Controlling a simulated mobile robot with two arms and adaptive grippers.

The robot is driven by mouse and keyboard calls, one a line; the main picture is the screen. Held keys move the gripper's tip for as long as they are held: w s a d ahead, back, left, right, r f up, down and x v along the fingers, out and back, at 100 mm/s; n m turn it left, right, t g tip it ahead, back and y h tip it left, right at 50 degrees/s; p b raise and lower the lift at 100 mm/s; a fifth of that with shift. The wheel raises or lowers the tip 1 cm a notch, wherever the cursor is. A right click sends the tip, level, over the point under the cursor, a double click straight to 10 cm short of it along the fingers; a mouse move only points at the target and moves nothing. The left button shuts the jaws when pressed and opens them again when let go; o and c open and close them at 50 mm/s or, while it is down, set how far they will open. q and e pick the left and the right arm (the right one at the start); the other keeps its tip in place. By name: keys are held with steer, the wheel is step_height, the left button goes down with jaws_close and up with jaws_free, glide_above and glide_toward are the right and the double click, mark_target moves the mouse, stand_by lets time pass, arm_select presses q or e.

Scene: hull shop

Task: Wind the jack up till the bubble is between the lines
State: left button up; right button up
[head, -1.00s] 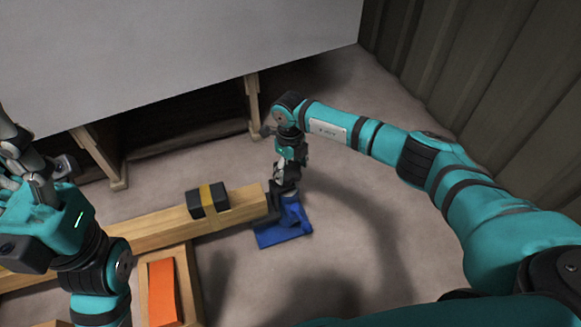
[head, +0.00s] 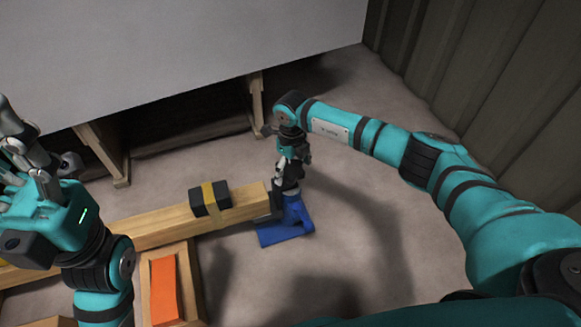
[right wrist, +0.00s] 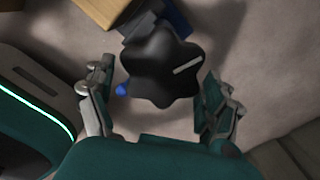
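The blue jack (head: 288,228) stands on the floor at the right end of a wooden beam (head: 160,228). Its black lobed knob (right wrist: 163,62), with a pale mark on one lobe, fills the middle of the right wrist view. My right gripper (right wrist: 158,85) is open, with one finger on each side of the knob and small gaps showing. In the head view the right gripper (head: 287,176) is over the jack. A black block with a yellow band (head: 209,198) sits on the beam; I cannot make out any bubble or lines. My left gripper (head: 25,165) is at the left edge, its opening unclear.
An orange piece (head: 164,290) lies in a wooden frame below the beam. A large grey panel (head: 170,50) on wooden supports (head: 102,152) stands behind. A ribbed wall (head: 480,75) rises at right. The floor right of the jack is clear.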

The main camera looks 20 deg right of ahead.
mark_target(291, 168)
step_height(291, 168, up, 12)
stand_by(0.4)
stand_by(0.3)
